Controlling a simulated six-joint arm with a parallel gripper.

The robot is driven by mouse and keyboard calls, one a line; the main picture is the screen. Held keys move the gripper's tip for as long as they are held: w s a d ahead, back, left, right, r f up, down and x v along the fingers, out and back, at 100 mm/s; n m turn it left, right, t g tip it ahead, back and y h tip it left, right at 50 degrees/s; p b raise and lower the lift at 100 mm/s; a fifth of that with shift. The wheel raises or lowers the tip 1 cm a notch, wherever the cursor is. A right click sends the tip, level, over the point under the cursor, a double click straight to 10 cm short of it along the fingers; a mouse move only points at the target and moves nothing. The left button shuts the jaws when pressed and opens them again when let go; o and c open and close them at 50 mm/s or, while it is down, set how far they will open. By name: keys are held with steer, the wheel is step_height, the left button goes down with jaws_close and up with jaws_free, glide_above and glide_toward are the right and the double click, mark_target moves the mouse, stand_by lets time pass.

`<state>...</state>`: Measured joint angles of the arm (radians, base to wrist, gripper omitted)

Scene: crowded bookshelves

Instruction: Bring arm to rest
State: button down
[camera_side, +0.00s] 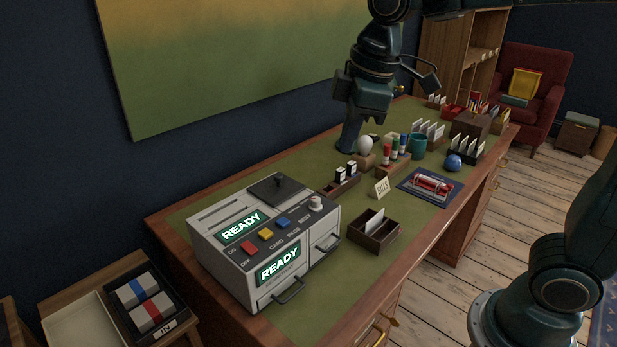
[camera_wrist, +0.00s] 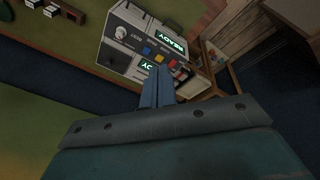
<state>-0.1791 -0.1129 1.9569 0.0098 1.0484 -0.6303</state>
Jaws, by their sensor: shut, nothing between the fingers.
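My gripper (camera_side: 347,146) hangs from my raised arm over the back of the desk in the side view, fingers pointing down. Its blue fingers (camera_wrist: 158,86) also show in the wrist view, closed together with nothing between them. From the side I cannot tell how high the tips are above the desk. The grey machine (camera_side: 222,262) stands at the desk's near left end, with two lit READY displays and red, yellow and blue buttons.
The green-topped desk (camera_side: 322,278) holds an egg-shaped white item (camera_side: 366,146), stamps, a BILLS card (camera_side: 381,187), a wooden box (camera_side: 373,237), a teal mug (camera_side: 418,145) and card holders. A side table carries an IN tray (camera_side: 172,326). A red armchair (camera_side: 545,75) stands far right.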

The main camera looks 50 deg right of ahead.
steer(key=s+d+f+m+t, duration=0.1)
steer(key=s+d+m, duration=0.2)
steer(key=s, duration=0.5)
steer(key=s+d+f+m+t, duration=0.1)
steer(key=s+d+f+m, duration=0.1)
steer(key=s+m, duration=0.4)
steer(key=shift+s+d+f+t, duration=0.15)
steer(key=shift+s+d+t, duration=0.3)
steer(key=shift+s, duration=0.7)
